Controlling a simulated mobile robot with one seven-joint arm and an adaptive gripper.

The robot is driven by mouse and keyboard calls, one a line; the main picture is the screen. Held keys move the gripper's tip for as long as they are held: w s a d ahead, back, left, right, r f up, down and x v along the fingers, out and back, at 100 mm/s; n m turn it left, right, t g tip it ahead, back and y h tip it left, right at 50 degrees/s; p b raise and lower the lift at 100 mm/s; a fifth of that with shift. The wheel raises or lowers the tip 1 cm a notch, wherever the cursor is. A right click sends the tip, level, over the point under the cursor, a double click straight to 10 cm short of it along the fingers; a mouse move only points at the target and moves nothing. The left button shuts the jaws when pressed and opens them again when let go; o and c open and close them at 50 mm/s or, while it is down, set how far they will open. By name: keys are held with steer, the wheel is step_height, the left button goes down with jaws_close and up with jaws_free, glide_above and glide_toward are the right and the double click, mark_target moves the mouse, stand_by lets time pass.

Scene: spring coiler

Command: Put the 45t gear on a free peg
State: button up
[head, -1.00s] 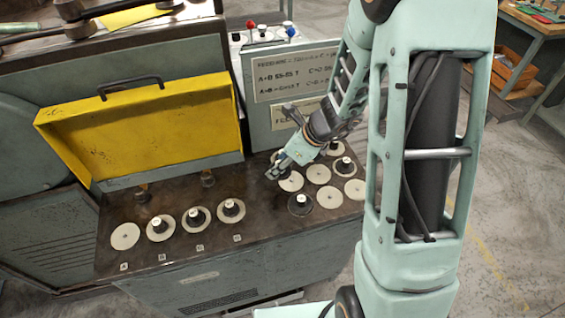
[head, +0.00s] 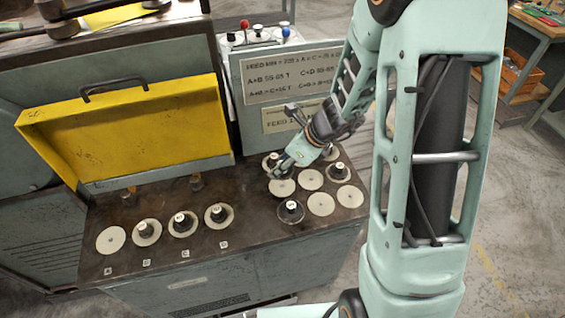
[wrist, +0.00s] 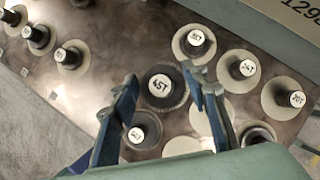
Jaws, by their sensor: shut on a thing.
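The 45t gear (wrist: 159,86) is a dark disc with a grey hub and a white "45T" label. It sits between the fingertips of my gripper (wrist: 165,95) in the wrist view, and my gripper is shut on it. In the head view my gripper (head: 276,170) is over the left part of the right-hand gear group; the held gear is hard to make out there. Its height above the table is unclear. In the front row, a bare pale disc (head: 110,240) lies at the left end, by label A. Three gears on pale discs (head: 147,231) stand to its right.
Other gears stand close by: 24T (wrist: 245,67), one behind (wrist: 195,40), 20T (wrist: 297,98) and a dark one (head: 291,210). Several bare pale discs (head: 320,203) lie among them. Two brass-coloured posts (head: 197,182) stand before the open yellow cover (head: 130,125). A sign panel (head: 290,80) rises behind.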

steer(key=shift+f+b, duration=2.45)
steer(key=shift+f, duration=0.4)
steer(key=shift+f+b, duration=0.55)
steer(key=shift+b, duration=0.05)
steer(key=o, duration=1.5)
steer(key=s+d+r+p, duration=0.1)
steer(key=r+p, duration=0.3)
steer(key=r, duration=0.3)
steer(key=s+d+r+p, duration=0.1)
steer(key=r+p, duration=0.3)
steer(key=r, duration=0.4)
steer(key=s+d+r+p, duration=0.1)
steer(key=d+r+p, duration=0.2)
steer(key=r+p, duration=0.2)
steer(key=shift+s+r, duration=0.2)
steer(key=shift+r, duration=1.5)
steer(key=shift+d, duration=0.1)
